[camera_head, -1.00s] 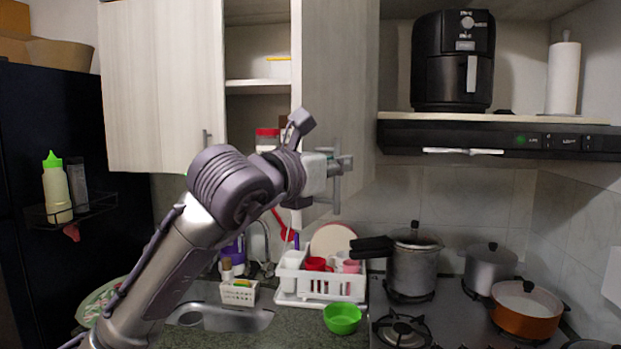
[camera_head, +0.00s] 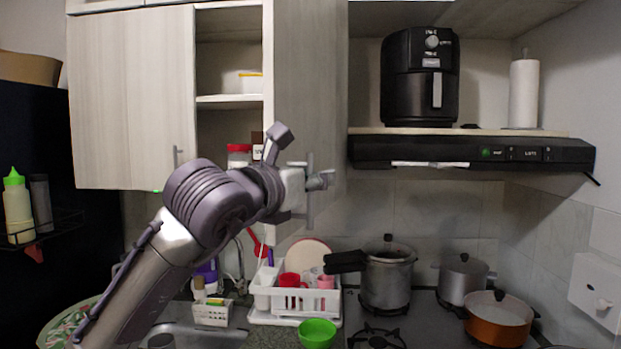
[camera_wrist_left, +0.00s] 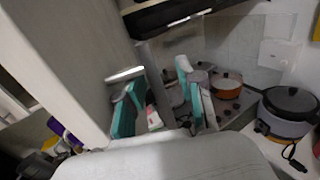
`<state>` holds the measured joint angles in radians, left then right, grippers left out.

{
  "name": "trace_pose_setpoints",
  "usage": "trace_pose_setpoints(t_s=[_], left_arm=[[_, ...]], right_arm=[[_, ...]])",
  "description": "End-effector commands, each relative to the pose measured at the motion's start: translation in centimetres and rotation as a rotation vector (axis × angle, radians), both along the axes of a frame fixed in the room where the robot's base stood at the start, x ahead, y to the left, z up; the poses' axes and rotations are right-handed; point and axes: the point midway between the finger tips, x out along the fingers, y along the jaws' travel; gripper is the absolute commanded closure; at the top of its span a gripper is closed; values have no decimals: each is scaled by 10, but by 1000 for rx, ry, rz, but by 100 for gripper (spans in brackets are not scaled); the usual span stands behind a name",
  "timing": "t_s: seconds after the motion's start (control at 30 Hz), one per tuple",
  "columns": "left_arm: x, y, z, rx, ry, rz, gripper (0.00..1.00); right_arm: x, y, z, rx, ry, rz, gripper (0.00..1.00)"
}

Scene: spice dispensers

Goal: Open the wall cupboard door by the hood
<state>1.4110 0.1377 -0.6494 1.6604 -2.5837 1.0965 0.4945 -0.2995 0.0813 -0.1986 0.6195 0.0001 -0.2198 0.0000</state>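The pale wood wall cupboard by the hood stands partly open. Its door (camera_head: 308,80) sticks out toward me, its outer face turned to the right, beside the shelves (camera_head: 230,101). My left gripper (camera_head: 318,182) is at the lower part of that face; grey bars show there, and I cannot tell handle from finger in the head view. In the left wrist view the door (camera_wrist_left: 65,60) fills the left side, with a bright handle (camera_wrist_left: 125,74) close to the left teal finger. The teal fingers of my left gripper (camera_wrist_left: 165,100) stand apart with no object seen between them. My right gripper is out of view.
The hood (camera_head: 470,152) with a black air fryer (camera_head: 420,78) above it is to the right. Below are a dish rack (camera_head: 295,302), a green bowl (camera_head: 317,333) and pots, including a pressure cooker (camera_head: 387,278). The left cupboard door (camera_head: 130,100) is shut.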

Motion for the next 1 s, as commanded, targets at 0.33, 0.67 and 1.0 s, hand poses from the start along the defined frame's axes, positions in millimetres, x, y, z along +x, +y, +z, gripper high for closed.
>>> trace_pose_setpoints(t_s=[0.33,0.67,1.0], left_arm=[[-36,27,0,0,-3,0,63],[-85,62,0,0,-1,0,63],[-96,70,-1,0,0,0,63]], right_arm=[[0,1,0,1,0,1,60],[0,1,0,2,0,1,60],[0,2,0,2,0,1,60]])
